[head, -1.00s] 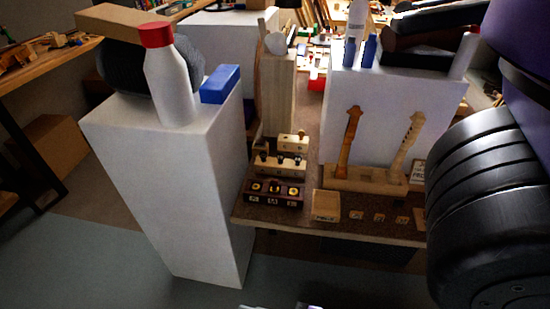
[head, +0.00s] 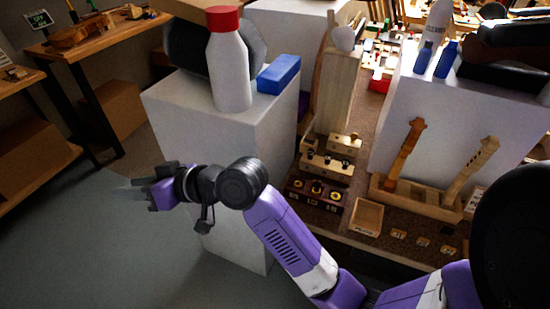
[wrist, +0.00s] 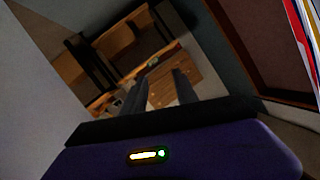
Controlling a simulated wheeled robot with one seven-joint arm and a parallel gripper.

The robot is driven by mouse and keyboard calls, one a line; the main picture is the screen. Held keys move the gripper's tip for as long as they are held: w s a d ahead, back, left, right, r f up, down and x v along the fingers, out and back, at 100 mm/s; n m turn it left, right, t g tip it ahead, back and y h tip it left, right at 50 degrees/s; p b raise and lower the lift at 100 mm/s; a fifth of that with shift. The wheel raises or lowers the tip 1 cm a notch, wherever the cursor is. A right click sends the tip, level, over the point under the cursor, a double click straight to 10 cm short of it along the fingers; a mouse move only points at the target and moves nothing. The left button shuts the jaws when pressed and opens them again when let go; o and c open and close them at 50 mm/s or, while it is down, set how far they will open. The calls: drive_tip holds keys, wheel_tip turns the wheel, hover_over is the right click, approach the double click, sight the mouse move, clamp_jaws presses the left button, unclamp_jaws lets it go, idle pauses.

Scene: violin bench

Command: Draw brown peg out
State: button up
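The brown peg (head: 355,137) looks like a small brown knob on the right end of a light wooden block (head: 338,142), in the rear row of the peg blocks in the head view. My gripper (head: 143,193) is far to the left, in front of the white pedestal and pointing left, well away from the peg. In the wrist view its two fingers (wrist: 159,85) stand apart with nothing between them. The peg is not seen in the wrist view.
A wooden block with dark pegs (head: 327,163) and a dark block with gold rings (head: 318,194) stand before it. A white pedestal (head: 225,130) bears a red-capped bottle (head: 229,65). A rack (head: 415,195) holds two violin necks. An open wooden box (head: 366,217) sits nearby.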

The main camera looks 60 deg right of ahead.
drive_tip(key=s+d+f+n+g, duration=0.2)
drive_tip(key=d+f+g, duration=0.15)
drive_tip(key=d, duration=0.65)
drive_tip(key=g+h, duration=0.5)
drive_tip(key=g, duration=0.6)
hover_over(318, 181)
wheel_tip(318, 181, down, 7)
drive_tip(key=shift+r, duration=0.15)
drive_tip(key=shift+s+f, duration=0.1)
drive_tip(key=shift+f, duration=3.7)
drive_tip(key=shift+c, duration=0.3)
clamp_jaws()
